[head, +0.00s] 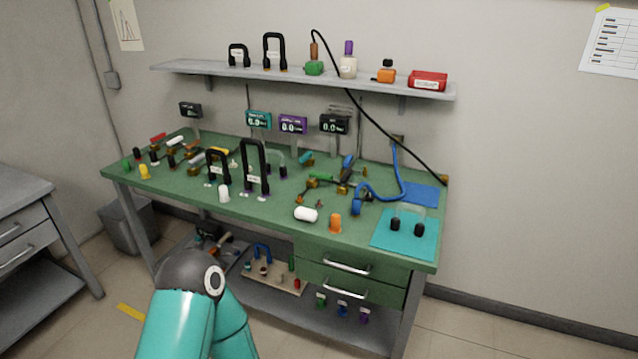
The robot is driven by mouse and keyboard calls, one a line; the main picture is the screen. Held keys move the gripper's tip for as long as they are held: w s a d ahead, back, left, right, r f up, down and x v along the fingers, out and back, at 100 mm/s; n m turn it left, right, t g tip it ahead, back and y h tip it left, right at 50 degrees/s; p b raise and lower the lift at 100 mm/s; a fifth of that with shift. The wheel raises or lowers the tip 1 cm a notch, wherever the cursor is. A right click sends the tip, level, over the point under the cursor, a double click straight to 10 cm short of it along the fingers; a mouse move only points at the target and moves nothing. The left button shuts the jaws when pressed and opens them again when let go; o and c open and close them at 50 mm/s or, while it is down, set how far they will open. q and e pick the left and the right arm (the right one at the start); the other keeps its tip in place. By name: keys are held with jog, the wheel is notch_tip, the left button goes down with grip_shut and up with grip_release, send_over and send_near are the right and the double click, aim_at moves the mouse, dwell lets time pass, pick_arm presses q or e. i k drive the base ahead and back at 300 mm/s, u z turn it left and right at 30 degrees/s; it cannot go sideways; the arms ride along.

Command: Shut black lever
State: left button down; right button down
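The green bench (270,207) holds several small valves and fittings with coloured handles. A left cluster of fittings (190,157) has red, white, grey and yellow handles with some dark parts among them. A right cluster of fittings (330,182) has green and blue handles and dark parts. The black lever is too small to pick out for certain, and I cannot tell whether it is open or shut. A teal arm of mine, with a dark grey joint, rises from the bottom left, in front of the bench. Neither gripper shows in the head view.
Two black U-shaped pieces, a tall one (243,167) and a shorter one (209,166), stand upright mid-bench. A white cylinder (306,214) and an orange piece (335,223) are near the front edge. A teal mat (388,243) lies front right. A shelf (210,73) hangs above.

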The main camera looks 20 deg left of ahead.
aim_at(348, 173)
jog(key=k, duration=0.5)
jog(key=u, duration=0.9)
jog(key=i, duration=0.95)
jog(key=u, duration=0.15)
